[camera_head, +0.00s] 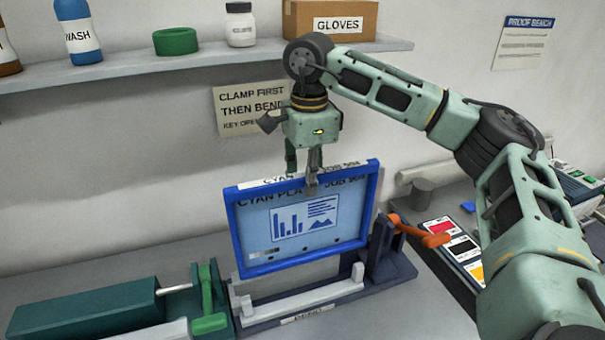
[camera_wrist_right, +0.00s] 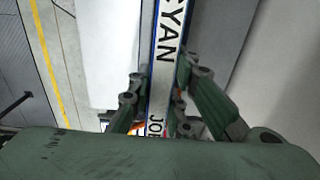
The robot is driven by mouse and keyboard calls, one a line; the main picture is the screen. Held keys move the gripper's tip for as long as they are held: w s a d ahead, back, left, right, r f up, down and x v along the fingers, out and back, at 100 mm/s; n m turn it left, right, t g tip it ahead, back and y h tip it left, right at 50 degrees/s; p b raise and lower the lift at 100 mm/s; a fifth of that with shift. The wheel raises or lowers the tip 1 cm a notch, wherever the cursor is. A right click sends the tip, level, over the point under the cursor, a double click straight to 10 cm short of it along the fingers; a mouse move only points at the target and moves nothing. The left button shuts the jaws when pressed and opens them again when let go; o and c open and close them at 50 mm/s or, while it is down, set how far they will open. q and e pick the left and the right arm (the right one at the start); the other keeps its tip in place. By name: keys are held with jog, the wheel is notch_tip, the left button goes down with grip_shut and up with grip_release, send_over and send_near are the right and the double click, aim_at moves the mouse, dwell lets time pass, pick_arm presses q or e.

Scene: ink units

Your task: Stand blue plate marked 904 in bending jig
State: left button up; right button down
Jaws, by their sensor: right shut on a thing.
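The blue-framed plate (camera_head: 295,222) is upright, its light-blue face with printed charts turned toward me. Its white top strip reads CYAN and JOB, and the number is too small to read surely. My right gripper (camera_head: 305,174) is shut on the middle of its top edge from above; in the wrist view the fingers (camera_wrist_right: 156,108) sit on both sides of the plate's edge (camera_wrist_right: 163,50). The bending jig (camera_head: 385,270) has a dark base, a pale bar and an orange handle (camera_head: 428,234). The plate's bottom edge is just behind the bar; I cannot tell whether it touches the jig.
A green clamp-like device (camera_head: 90,308) stands left of the jig. Colour swatches (camera_head: 455,240) lie to the right, partly behind my arm. A shelf (camera_head: 150,70) with bottles and a GLOVES box (camera_head: 335,20) runs along the wall above.

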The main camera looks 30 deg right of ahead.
jog(key=shift+s+f+b, duration=0.2)
jog(key=shift+f+b, duration=0.3)
jog(key=shift+f, duration=0.2)
notch_tip(320, 180, down, 11)
jog(key=b, duration=0.7)
jog(key=shift+r, duration=0.2)
jog(key=shift+f+b, duration=0.4)
jog(key=shift+b, duration=0.1)
jog(key=c, duration=1.5)
grip_release()
jog(key=shift+w, duration=0.1)
jog(key=shift+c, duration=0.2)
